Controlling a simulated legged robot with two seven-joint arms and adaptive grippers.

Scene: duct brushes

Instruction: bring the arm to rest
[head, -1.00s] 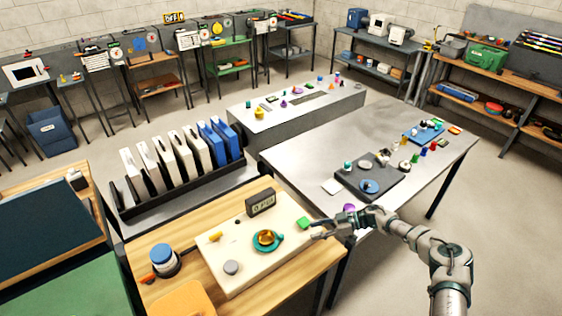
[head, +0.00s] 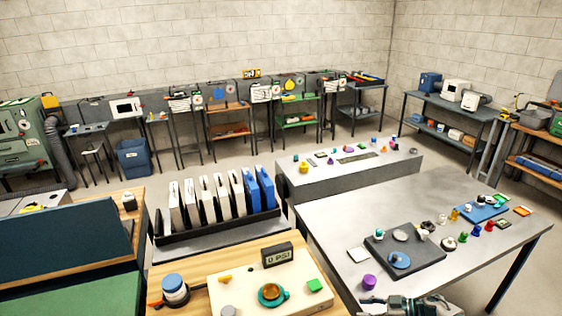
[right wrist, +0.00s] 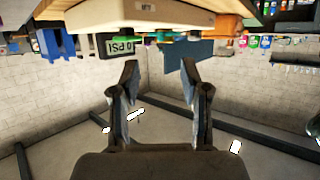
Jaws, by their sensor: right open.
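My right gripper (head: 372,304) shows at the bottom edge of the head view, with part of my right arm, beside the front of the grey table. In the right wrist view my gripper (right wrist: 159,72) has its two fingers spread wide, with nothing between them. That view looks upside down, and the cream panel (right wrist: 145,22) and its 0 PSI display (right wrist: 122,46) lie beyond the fingertips, apart from them. Most of my right arm is cut off by the frame. My left gripper is in neither view.
The wooden bench (head: 190,270) holds the cream panel with a teal-ringed knob (head: 271,293) and a green block (head: 314,286). The grey table (head: 330,222) carries a dark plate (head: 425,255) and a purple piece (head: 369,282). A rack (head: 215,230) holds white and blue upright pieces.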

